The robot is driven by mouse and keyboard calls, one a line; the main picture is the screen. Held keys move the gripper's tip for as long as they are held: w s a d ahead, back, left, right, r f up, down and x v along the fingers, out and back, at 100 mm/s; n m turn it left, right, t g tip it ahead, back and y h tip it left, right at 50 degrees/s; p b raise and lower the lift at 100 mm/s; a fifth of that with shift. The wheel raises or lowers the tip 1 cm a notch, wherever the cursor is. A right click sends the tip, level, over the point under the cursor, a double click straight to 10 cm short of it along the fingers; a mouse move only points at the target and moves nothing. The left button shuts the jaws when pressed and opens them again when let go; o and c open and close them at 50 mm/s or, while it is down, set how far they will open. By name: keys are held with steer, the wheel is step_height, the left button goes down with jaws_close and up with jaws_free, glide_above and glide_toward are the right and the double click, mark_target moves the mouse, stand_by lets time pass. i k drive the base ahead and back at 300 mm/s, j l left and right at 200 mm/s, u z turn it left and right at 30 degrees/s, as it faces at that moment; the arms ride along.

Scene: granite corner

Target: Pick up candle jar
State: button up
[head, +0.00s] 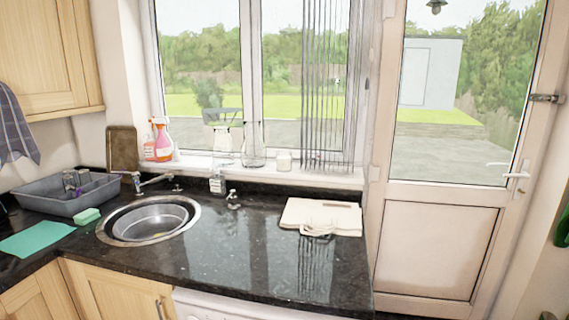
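My gripper is not in the head view.
The black granite counter (240,255) holds a round sink (112,222), a grey tub (70,203), a small bottle (217,184) and a pale board (300,210). Spray bottles (162,142) stand on the sill. A door (440,245) is at right. The counter's middle is clear.

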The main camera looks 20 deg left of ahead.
mark_target(283, 158)
steer(key=i+j+u, duration=0.15)
steer(key=j, duration=0.4)
steer(key=i+j+u, duration=0.15)
steer(key=j, duration=0.35)
steer(key=i+j+u, duration=0.15)
steer(key=i+j, duration=0.15)
steer(key=j, duration=0.15)
steer(key=i+j+u, duration=0.15)
steer(key=j, duration=0.35)
steer(key=i+j+u, duration=0.15)
steer(key=i+j, duration=0.25)
